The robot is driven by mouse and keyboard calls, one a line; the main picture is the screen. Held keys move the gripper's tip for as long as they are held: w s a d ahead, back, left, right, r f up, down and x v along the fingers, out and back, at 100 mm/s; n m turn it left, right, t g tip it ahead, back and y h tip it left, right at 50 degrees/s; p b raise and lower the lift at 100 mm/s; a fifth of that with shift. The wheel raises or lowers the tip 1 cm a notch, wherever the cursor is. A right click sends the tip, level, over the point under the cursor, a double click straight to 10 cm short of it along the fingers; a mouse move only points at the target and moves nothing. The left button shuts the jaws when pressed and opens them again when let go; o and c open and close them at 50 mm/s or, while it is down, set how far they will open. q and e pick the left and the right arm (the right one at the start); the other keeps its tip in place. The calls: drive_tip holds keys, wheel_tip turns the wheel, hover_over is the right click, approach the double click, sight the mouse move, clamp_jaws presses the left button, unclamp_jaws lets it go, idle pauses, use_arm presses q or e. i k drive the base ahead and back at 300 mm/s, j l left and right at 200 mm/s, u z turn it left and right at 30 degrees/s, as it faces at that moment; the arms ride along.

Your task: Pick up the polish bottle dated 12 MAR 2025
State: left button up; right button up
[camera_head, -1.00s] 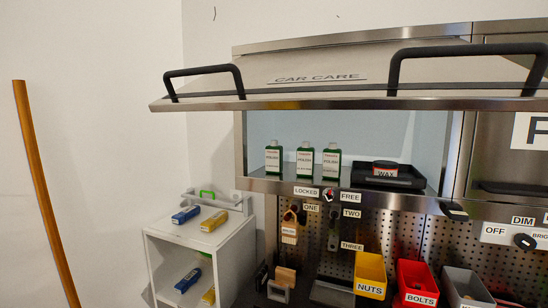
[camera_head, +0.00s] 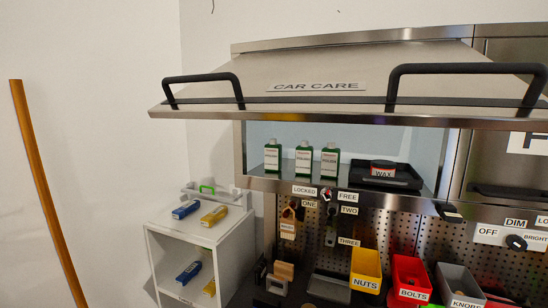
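Three green polish bottles with white labels stand upright in a row on the shelf of the open CAR CARE compartment: the left bottle (camera_head: 272,157), the middle bottle (camera_head: 304,160) and the right bottle (camera_head: 330,162). Each label reads POLISH in larger print. Any date on them is too small to read, so I cannot tell which one is dated 12 MAR 2025. Neither of my grippers shows in the head view.
The raised CAR CARE flap (camera_head: 330,100) with black handles overhangs the bottles. A black tray (camera_head: 402,183) with a WAX tin (camera_head: 383,169) sits to their right. Below are a pegboard and the NUTS bin (camera_head: 366,270) and BOLTS bin (camera_head: 409,283). A white side shelf (camera_head: 180,236) stands left.

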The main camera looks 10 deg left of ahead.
sight(273, 151)
drive_tip(key=i+l+z, duration=0.1)
drive_tip(key=l, duration=0.25)
drive_tip(key=i+l, duration=0.15)
drive_tip(key=l, duration=0.2)
drive_tip(key=i+l+z, duration=0.15)
drive_tip(key=l, duration=0.2)
drive_tip(key=i+l, duration=0.15)
drive_tip(key=l, duration=0.2)
drive_tip(key=z, duration=0.05)
